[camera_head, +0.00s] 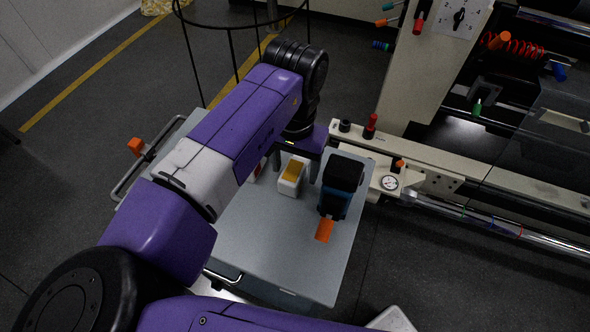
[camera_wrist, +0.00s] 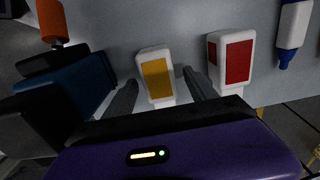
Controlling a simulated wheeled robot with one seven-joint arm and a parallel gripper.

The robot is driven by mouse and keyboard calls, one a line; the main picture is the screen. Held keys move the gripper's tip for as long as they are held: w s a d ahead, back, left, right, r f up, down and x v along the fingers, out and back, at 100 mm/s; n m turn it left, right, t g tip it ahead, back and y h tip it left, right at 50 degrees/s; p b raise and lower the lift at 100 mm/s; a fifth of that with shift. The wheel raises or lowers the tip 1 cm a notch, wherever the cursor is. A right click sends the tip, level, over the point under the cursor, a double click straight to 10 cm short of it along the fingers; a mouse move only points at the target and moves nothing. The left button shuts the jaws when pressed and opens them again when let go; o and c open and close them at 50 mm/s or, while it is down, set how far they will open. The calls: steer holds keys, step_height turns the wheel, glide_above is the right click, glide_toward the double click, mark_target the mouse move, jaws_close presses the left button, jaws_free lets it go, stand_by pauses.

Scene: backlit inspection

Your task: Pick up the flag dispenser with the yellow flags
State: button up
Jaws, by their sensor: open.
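The flag dispenser with the yellow flags (camera_head: 291,176) is a small white block with a yellow face, standing on the grey cart top (camera_head: 275,235). In the wrist view the same dispenser (camera_wrist: 157,79) lies between my two dark fingers, with a gap on each side. My gripper (camera_wrist: 159,78) is open and reaches around it without visible contact. In the head view my gripper (camera_head: 297,163) is just behind the dispenser, its wrist partly hidden by my arm. The dispenser's near end is partly covered by my gripper body in the wrist view.
A white dispenser with red flags (camera_wrist: 238,62) stands close to my right finger. A black-and-blue device (camera_head: 342,183) with an orange tip (camera_head: 325,230) stands to the right. A white-and-blue bottle (camera_wrist: 293,27) lies further right in the wrist view. The cart's front is clear.

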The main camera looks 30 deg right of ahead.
steer(key=shift+f, duration=0.45)
jaws_close()
